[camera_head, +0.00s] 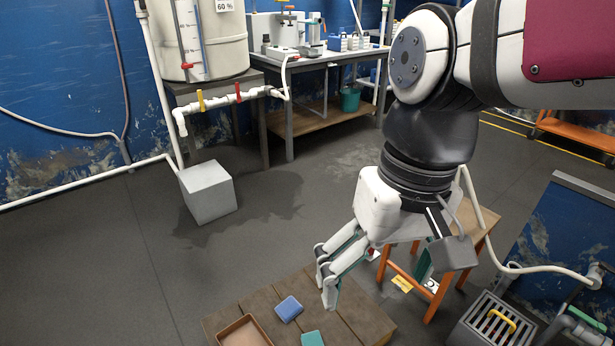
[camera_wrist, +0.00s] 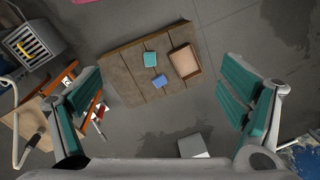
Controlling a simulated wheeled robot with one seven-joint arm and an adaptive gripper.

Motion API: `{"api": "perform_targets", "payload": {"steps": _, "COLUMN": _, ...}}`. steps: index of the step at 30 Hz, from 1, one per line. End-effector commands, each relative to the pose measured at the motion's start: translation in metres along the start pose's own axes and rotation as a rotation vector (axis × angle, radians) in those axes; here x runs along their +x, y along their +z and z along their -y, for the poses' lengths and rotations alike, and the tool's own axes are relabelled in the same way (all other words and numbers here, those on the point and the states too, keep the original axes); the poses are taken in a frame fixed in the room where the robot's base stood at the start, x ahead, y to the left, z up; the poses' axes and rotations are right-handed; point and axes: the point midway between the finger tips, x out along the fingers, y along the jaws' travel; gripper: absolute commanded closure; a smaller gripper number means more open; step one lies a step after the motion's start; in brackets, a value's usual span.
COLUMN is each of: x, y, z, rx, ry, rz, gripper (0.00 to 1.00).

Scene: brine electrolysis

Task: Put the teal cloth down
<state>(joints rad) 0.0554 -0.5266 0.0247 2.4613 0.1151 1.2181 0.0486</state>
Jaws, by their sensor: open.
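A small folded teal piece (camera_head: 312,339), which looks like the teal cloth, lies flat on a low wooden top (camera_head: 352,318), cut by the bottom edge of the head view. It shows whole in the wrist view (camera_wrist: 150,58). A blue folded piece or sponge (camera_head: 289,308) lies beside it, apart from it; it also shows in the wrist view (camera_wrist: 160,81). My gripper (camera_head: 376,288) is wide open with nothing between its teal-padded fingers. It hangs above and to the right of the wooden top in the head view, apart from the teal piece.
A brown tray (camera_head: 223,331) sits on the wooden top, left of the two pieces. An orange-legged stool (camera_head: 436,290) stands behind my gripper, with a slotted grey box (camera_head: 470,328) to its right. A pale block (camera_head: 208,191) stands on open floor.

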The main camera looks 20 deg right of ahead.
Motion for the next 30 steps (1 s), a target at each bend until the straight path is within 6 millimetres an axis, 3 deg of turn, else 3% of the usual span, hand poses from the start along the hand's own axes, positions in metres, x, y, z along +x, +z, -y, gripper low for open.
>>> {"api": "perform_targets", "payload": {"steps": 3, "x": -0.004, "y": 0.035, "z": -0.011, "rx": -0.056, "ry": 0.041, "rz": -0.022, "gripper": 0.1}}
{"api": "perform_targets", "payload": {"steps": 9, "x": -0.003, "y": 0.065, "z": -0.024, "rx": -0.104, "ry": 0.082, "rz": -0.034, "gripper": 0.1}}
{"api": "perform_targets", "payload": {"steps": 29, "x": -0.002, "y": 0.069, "z": -0.026, "rx": -0.11, "ry": 0.089, "rz": -0.034, "gripper": 0.1}}
{"api": "perform_targets", "payload": {"steps": 30, "x": -0.01, "y": 0.068, "z": -0.026, "rx": -0.11, "ry": 0.089, "rz": -0.039, "gripper": 0.1}}
